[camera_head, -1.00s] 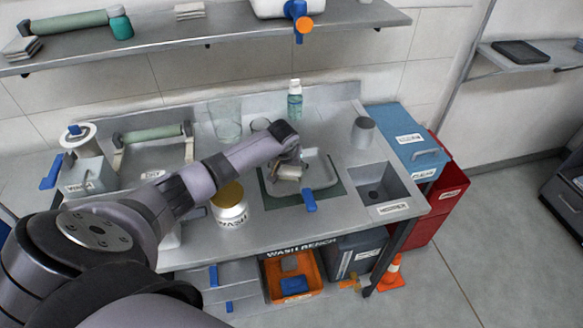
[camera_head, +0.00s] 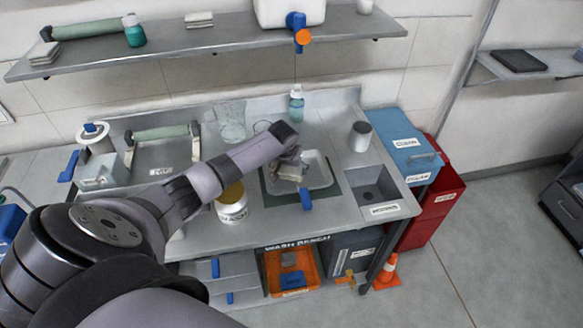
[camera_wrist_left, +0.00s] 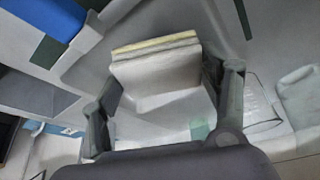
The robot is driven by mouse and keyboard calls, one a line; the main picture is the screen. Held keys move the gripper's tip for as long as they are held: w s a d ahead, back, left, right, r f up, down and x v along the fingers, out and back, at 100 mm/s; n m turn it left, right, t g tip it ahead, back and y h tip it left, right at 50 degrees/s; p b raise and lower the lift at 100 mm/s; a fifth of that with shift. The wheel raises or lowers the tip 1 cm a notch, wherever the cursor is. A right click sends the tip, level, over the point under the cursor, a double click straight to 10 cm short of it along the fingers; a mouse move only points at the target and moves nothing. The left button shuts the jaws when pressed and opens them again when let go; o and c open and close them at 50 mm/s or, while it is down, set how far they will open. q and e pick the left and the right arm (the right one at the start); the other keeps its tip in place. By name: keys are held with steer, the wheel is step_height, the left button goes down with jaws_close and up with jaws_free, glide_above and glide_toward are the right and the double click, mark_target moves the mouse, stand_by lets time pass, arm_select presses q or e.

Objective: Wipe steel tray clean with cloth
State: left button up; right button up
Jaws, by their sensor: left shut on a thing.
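The steel tray (camera_head: 322,170) is a shallow, pale grey tray on a dark green mat (camera_head: 270,201) on the bench. A blue handle-like piece (camera_head: 306,199) is at its front edge. My left gripper (camera_head: 288,167) is over the left part of the tray, shut on the cloth (camera_head: 291,176). In the left wrist view the cloth (camera_wrist_left: 155,70) is a folded whitish pad with a yellowish edge, between the two fingers (camera_wrist_left: 163,80). Whether the cloth touches the tray floor is unclear. The gripper and cloth hide part of the tray. My right gripper is not in view.
A gold-lidded white jar (camera_head: 231,204) stands left of the mat, close to my arm. A bottle (camera_head: 296,103) and a clear beaker (camera_head: 230,121) stand behind. A grey cup (camera_head: 360,136) and a sink (camera_head: 372,189) are to the right.

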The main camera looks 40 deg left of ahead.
arm_select(q)
step_height(320, 180, up, 4)
steer(key=p, duration=0.2)
steer(key=shift+w+f+p, duration=0.1)
steer(key=shift+p, duration=0.25)
steer(key=shift+r+p, duration=0.55)
steer(key=shift+r, duration=0.05)
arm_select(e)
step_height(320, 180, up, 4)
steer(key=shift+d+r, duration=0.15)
